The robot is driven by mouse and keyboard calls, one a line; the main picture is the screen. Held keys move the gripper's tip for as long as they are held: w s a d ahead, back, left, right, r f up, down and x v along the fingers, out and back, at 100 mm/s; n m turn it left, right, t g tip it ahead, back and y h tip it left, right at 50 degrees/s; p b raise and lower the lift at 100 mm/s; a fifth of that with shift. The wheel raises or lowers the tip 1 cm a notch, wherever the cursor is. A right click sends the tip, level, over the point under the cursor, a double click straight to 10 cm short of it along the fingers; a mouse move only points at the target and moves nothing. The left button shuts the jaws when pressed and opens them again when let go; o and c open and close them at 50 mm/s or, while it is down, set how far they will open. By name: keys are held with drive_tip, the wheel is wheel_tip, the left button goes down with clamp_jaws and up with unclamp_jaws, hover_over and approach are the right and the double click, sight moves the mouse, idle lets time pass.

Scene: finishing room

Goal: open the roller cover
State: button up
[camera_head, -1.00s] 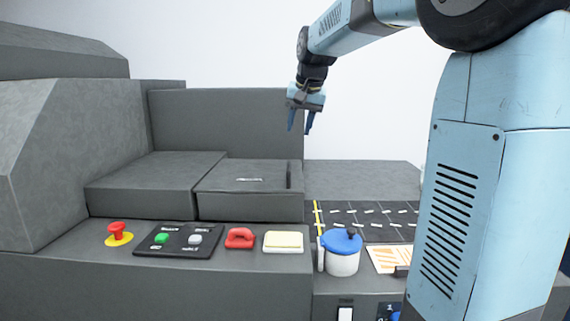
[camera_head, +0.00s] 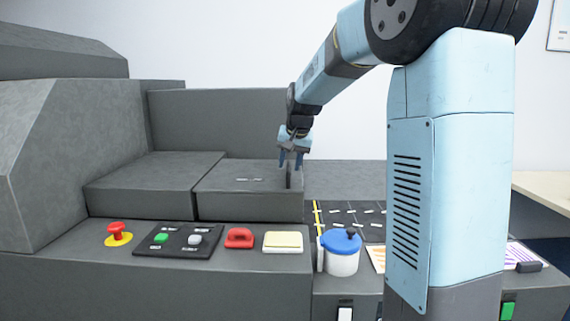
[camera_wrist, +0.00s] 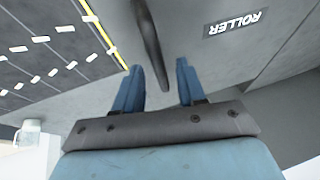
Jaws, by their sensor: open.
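The roller cover (camera_head: 235,187) is a grey block lid, closed, in the middle of the machine in the head view. Its top carries the label "ROLLER" (camera_wrist: 237,22), readable in the wrist view. My gripper (camera_head: 291,166) is open above this end of the cover. In the wrist view its two blue fingers (camera_wrist: 158,80) lie either side of the handle's line, with the bar between and ahead of them. I cannot see contact.
A second grey lid (camera_head: 155,182) lies to the left. A dark conveyor (camera_head: 350,215) lies right of the cover.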

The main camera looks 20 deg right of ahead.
drive_tip(key=shift+w+f, duration=0.1)
drive_tip(key=shift+f, duration=0.1)
drive_tip(key=shift+c, duration=0.4)
clamp_jaws()
